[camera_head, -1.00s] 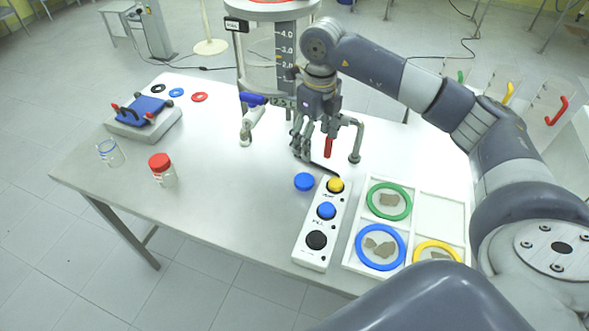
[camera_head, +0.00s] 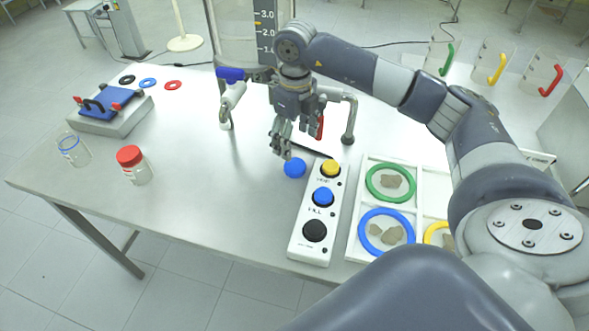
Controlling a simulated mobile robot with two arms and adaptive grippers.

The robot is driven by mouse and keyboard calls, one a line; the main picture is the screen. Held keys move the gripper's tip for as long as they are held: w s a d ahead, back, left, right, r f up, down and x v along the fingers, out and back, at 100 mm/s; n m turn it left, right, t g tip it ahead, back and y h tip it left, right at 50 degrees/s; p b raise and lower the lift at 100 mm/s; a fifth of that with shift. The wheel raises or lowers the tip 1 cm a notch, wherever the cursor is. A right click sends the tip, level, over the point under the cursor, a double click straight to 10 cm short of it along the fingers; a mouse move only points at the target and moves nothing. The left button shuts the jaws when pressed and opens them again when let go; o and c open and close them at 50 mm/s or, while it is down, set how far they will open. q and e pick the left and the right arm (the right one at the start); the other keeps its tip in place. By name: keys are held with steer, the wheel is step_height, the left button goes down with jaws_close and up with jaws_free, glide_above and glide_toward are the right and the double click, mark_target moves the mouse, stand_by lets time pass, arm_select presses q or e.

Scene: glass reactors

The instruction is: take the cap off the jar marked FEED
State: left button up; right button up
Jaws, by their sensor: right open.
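A clear glass jar (camera_head: 140,175) with a red cap (camera_head: 130,155) stands upright on the left part of the table; the cap sits on it, and I cannot read any marking. A blue round thing (camera_head: 294,168) is on the table just above the button box; I cannot tell whether it is a cap. My right gripper (camera_head: 281,152) is open, pointing down, with its fingers just up and left of the blue round thing. It holds nothing that I can see and is far from the red-capped jar. My left gripper is not in view.
An open glass beaker (camera_head: 73,150) stands left of the jar. A white button box (camera_head: 300,248) and a white tray (camera_head: 352,240) with coloured rings lie at right. Behind my right gripper are a reactor (camera_head: 232,35) and its blue-handled tap (camera_head: 230,75). The table's middle left is clear.

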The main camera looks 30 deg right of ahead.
mark_target(295, 165)
step_height(295, 165, down, 4)
steer(key=shift+r+p, duration=0.1)
steer(key=shift+p, duration=0.25)
steer(key=f, duration=0.1)
steer(key=f+p, duration=0.1)
steer(key=f, duration=0.1)
steer(key=w+f+p, duration=0.1)
steer(key=f, duration=0.1)
steer(key=shift+d+f, duration=0.2)
steer(key=shift+d, duration=0.05)
steer(key=shift+f, duration=0.25)
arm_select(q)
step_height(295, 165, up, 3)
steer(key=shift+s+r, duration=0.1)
arm_select(e)
steer(key=c, duration=0.8)
